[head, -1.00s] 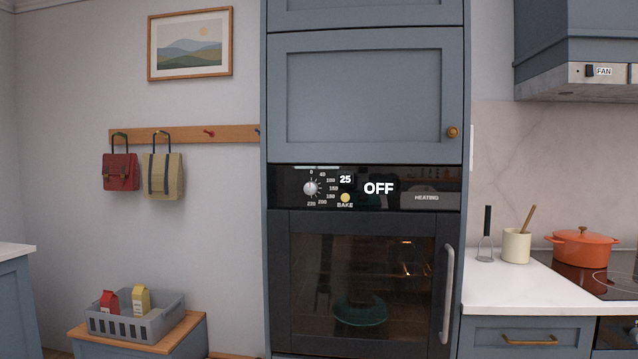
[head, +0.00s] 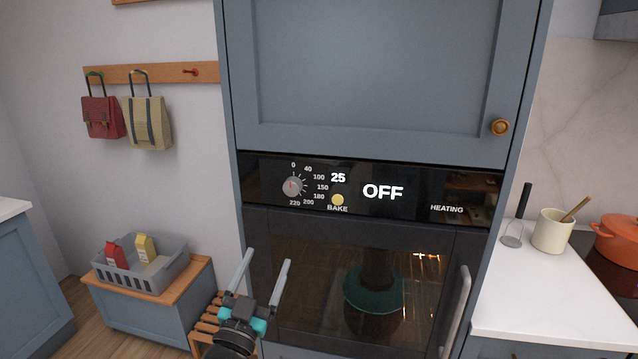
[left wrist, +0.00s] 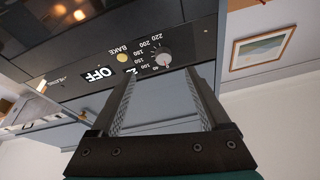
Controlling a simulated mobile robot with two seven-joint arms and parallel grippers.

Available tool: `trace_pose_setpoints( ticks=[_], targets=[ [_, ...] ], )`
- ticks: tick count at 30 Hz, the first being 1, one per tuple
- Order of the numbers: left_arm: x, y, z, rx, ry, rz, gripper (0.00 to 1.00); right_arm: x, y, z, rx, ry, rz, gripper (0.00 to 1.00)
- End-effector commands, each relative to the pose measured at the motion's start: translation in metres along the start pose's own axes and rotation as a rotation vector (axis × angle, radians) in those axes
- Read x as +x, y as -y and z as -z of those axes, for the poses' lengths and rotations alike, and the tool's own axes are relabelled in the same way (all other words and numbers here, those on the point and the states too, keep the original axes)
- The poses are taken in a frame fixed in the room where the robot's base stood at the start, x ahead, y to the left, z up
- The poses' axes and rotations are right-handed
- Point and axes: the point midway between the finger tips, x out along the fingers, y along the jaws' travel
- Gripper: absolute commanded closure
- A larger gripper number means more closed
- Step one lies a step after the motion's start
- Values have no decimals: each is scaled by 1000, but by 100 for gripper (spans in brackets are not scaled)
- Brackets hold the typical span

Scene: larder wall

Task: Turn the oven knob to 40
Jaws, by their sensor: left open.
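The oven knob (head: 293,187) is a round silver dial at the left of the black control panel (head: 470,184), ringed by numbers from 0 to 220. Its red mark points up, near the 0. The display reads 25 and OFF, beside a yellow BAKE button (head: 338,200). My left gripper (head: 264,266) is open and empty, below the knob in front of the oven door. In the left wrist view the knob (left wrist: 163,59) lies beyond the open fingers, and the panel looks upside down. My right gripper is not in view.
The oven door (head: 330,300) is shut, with a vertical handle (head: 456,315) at its right. A slatted wooden stool (head: 205,318) and a bench with a grey crate (head: 125,283) stand to the left. A white counter (head: 560,300) is on the right.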

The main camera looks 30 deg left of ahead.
Motion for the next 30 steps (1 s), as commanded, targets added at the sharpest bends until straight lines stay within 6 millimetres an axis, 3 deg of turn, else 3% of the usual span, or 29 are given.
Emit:
trace_pose_setpoints(
  ticks=[1, 3, 10, 30],
  targets=[
    [3, 5, 14, 6, -21, 5, 20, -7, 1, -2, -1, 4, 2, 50],
    [5, 9, 22, 14, -37, 8, 20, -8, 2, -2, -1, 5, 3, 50],
    [24, 10, 26, 15, -47, 9, 20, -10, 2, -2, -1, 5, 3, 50],
    [133, 11, 30, 13, -45, 10, 20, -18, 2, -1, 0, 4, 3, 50]
  ],
)
